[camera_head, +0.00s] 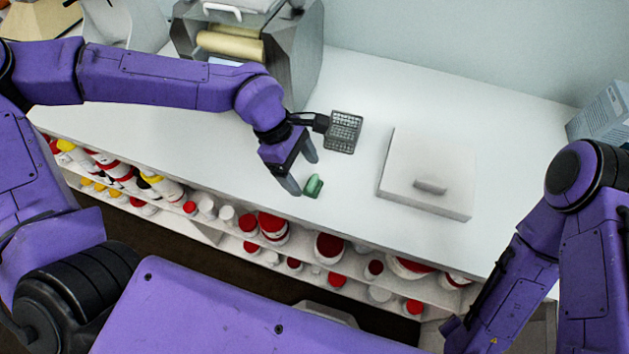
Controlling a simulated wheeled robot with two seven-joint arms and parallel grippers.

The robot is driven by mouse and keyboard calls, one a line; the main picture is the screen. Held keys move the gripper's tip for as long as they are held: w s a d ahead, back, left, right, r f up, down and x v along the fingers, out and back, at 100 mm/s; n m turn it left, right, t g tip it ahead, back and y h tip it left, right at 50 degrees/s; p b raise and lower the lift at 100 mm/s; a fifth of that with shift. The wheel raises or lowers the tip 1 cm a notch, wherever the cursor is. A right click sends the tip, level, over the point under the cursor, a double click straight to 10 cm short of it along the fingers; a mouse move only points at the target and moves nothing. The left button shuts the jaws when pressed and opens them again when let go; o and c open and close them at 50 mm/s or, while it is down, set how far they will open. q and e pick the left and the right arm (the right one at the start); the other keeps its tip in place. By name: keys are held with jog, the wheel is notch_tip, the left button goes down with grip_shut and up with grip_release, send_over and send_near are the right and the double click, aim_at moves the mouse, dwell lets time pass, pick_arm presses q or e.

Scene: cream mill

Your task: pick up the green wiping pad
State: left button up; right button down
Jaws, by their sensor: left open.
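The green wiping pad (314,186) lies on the white counter (350,205), close to its front edge. It is small and dark green. My left gripper (303,174) points down at the counter just left of and behind the pad. Its two grey fingers are apart, with nothing seen between them. The pad is beside the fingertips; I cannot tell whether they touch. My right arm (590,235) hangs at the right side of the picture, and its gripper cannot be made out.
A white box with a handle (428,170) stands right of the pad. A grey machine (295,50) stands at the back. Shelves below the counter hold several red and white jars (272,227). A carton (603,115) is far right.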

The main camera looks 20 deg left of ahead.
aim_at(313, 180)
pick_arm(q)
jog(key=x, duration=0.2)
jog(key=w+p+x, duration=0.1)
jog(key=x, duration=0.1)
jog(key=shift+d+f, duration=0.5)
jog(key=shift+f, duration=0.05)
jog(key=shift+s, duration=0.15)
jog(key=shift+c, duration=1.2)
jog(key=c, duration=0.9)
jog(key=shift+r, duration=0.15)
